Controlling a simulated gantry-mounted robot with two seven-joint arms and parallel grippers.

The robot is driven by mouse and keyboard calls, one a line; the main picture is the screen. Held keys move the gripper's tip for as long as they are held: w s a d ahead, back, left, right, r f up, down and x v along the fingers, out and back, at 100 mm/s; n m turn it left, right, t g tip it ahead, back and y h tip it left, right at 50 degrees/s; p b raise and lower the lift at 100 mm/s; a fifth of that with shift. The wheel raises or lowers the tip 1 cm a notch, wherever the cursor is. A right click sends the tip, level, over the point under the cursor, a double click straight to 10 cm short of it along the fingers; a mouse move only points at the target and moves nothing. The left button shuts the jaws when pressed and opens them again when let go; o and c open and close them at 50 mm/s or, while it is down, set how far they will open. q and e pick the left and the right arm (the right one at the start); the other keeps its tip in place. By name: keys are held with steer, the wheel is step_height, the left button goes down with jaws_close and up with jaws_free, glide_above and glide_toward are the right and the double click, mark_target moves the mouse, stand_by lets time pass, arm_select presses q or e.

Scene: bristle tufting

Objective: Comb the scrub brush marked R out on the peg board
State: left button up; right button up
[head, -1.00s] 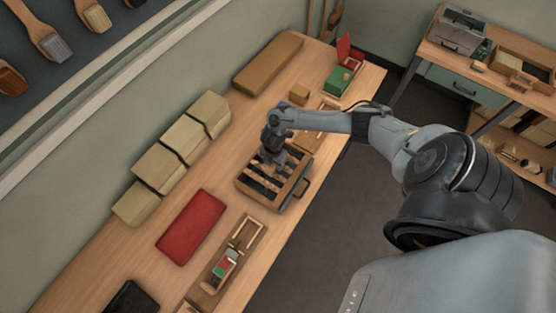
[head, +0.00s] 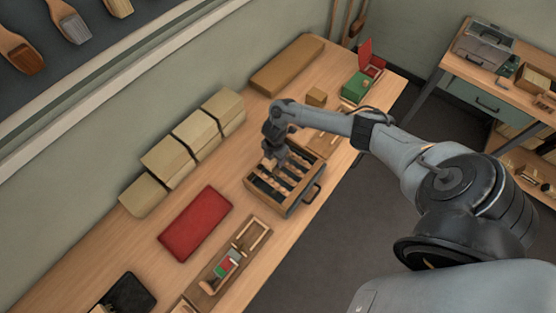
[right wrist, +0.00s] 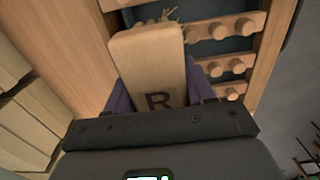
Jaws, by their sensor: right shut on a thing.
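My right gripper (head: 271,158) is shut on the scrub brush, over the back-left part of the peg board (head: 309,196). In the right wrist view the brush (right wrist: 148,62) is a pale wooden block with a dark R facing the camera, held between the purple fingers (right wrist: 160,98). Straw-coloured bristles (right wrist: 165,17) stick out past its far end, uneven and splayed. The peg board also shows there, with rows of rounded wooden pegs (right wrist: 221,31) right of the brush. I cannot tell whether the bristles touch the pegs. My left gripper is out of view.
A red mat (head: 195,222) and a wooden tray (head: 213,285) with small coloured parts lie left and in front. Pale blocks (head: 168,160) line the wall. The board has a dark handle (head: 314,192).

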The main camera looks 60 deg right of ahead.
steer(key=shift+s+r+p, duration=0.25)
steer(key=shift+s+p, duration=0.35)
steer(key=shift+p, duration=0.15)
steer(key=shift+s+a+p, duration=0.15)
steer(key=shift+s+p, duration=0.75)
steer(key=shift+s, duration=0.25)
steer(key=shift+s+a+p, duration=0.1)
steer(key=shift+s+p, duration=0.75)
steer(key=shift+s, duration=0.3)
steer(key=shift+s+a+f+p, duration=0.15)
steer(key=shift+s+p, duration=0.1)
steer(key=shift+s, duration=0.25)
steer(key=shift+s+d+f+p, duration=0.1)
steer(key=shift+s+p, duration=0.15)
steer(key=shift+s, duration=0.25)
steer(key=shift+w+f+b, duration=0.15)
steer(key=shift+w+b, duration=0.3)
steer(key=shift+w, duration=0.05)
steer(key=shift+w+d+b, duration=0.2)
steer(key=shift+w+b, duration=0.6)
steer(key=shift+w, duration=0.6)
steer(key=shift+w, duration=0.1)
